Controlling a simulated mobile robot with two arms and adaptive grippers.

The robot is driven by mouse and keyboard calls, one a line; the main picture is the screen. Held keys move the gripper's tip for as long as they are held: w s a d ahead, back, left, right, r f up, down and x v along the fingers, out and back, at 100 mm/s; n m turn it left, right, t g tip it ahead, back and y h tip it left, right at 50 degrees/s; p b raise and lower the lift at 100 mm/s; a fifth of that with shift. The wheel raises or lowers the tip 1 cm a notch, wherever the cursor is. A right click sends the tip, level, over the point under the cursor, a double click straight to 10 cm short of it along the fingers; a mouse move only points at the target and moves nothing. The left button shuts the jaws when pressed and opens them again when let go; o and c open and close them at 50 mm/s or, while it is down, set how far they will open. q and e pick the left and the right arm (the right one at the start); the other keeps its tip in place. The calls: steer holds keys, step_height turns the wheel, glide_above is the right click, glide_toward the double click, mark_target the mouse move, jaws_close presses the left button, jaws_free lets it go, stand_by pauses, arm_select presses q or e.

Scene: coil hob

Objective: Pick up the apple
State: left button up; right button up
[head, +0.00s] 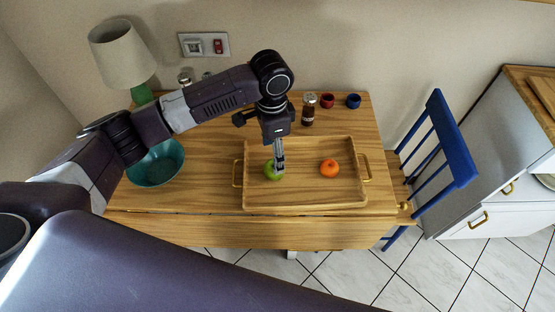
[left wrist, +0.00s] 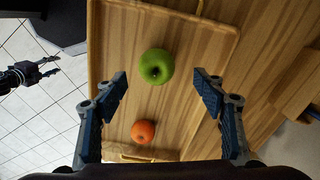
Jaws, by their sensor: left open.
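The green apple (head: 269,172) lies in the wooden tray (head: 305,203), in its left half. It also shows in the left wrist view (left wrist: 156,66), above the picture's centre. My left gripper (head: 279,168) is over the apple in the head view and covers part of it. In the left wrist view its blue-grey fingers (left wrist: 165,84) are spread wide and empty, with the apple between and beyond them. I cannot tell how far above the apple they are. A dark gripper, apparently my right one (left wrist: 48,68), shows small at the left of the left wrist view; its opening is unclear.
An orange fruit (head: 329,168) lies in the tray, right of the apple. A teal bowl (head: 157,165) stands left of the tray. A dark shaker (head: 309,110), a red cup (head: 327,101) and a blue cup (head: 353,101) stand behind it. A blue chair (head: 447,137) is at the right.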

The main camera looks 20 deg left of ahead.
arm_select(q)
steer(key=f, duration=0.2)
steer(key=f+p, duration=0.1)
steer(key=f, duration=0.1)
steer(key=shift+s+d+f, duration=0.1)
steer(key=shift+s+d, duration=0.05)
steer(key=shift+s, duration=0.15)
step_height(320, 180, down, 2)
steer(key=shift+w, duration=0.15)
steer(key=shift+f, duration=0.1)
steer(key=c, duration=1.3)
arm_select(e)
steer(key=s, duration=0.2)
steer(key=s+r, duration=0.1)
steer(key=shift+s+d, duration=0.2)
steer(key=shift+d, duration=0.15)
